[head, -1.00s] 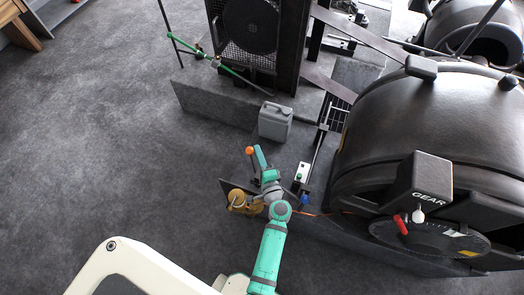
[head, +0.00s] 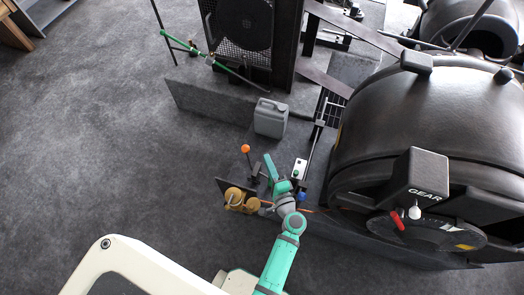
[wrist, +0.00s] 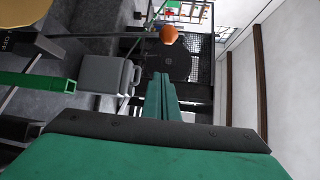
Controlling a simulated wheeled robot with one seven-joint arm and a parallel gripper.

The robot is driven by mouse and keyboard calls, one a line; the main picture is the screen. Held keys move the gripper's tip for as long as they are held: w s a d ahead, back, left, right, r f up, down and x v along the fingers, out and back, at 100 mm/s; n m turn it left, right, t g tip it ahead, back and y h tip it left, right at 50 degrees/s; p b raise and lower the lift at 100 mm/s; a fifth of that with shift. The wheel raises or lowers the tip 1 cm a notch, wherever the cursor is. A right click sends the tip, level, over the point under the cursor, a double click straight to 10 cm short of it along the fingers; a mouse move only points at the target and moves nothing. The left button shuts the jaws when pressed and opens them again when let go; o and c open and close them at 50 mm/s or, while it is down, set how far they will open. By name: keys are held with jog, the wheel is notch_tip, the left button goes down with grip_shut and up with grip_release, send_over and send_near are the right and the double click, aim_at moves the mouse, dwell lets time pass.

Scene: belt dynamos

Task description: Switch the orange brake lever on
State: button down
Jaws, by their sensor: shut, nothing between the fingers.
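The brake lever has an orange ball knob (head: 245,148) on a thin dark shaft. It stands on a dark base near the platform's front left corner. The knob also shows in the wrist view (wrist: 168,34), beyond the fingertips and slightly right of centre. My gripper (head: 268,156) is teal and points up, to the right of the lever shaft with a small gap. In the wrist view its fingers (wrist: 160,78) are together with nothing between them.
Tan rollers (head: 240,199) sit left of my wrist. A white switch box (head: 299,168) and a blue knob (head: 302,197) are close on the right. A grey jerrycan (head: 270,118) stands behind. The large black dynamo (head: 425,115) fills the right. Open floor lies left.

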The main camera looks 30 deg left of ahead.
jog(key=v, duration=0.2)
jog(key=shift+s+d+f, duration=0.15)
jog(key=shift+d, duration=0.1)
jog(key=s+d+f+n+h, duration=0.3)
jog(key=s+d+h, duration=0.75)
jog(key=s, duration=0.65)
jog(key=s+d+r+n+t+h, duration=0.1)
jog(key=s+d+r+n, duration=0.1)
jog(key=r, duration=0.8)
jog(key=s+d+r+n+t, duration=0.2)
jog(key=s+d+r+n, duration=0.1)
jog(key=s+r, duration=0.4)
notch_tip(320, 180, up, 3)
jog(key=shift+s+f+n+h, duration=0.15)
jog(key=shift+s+n+h, duration=0.15)
jog(key=shift+n, duration=0.5)
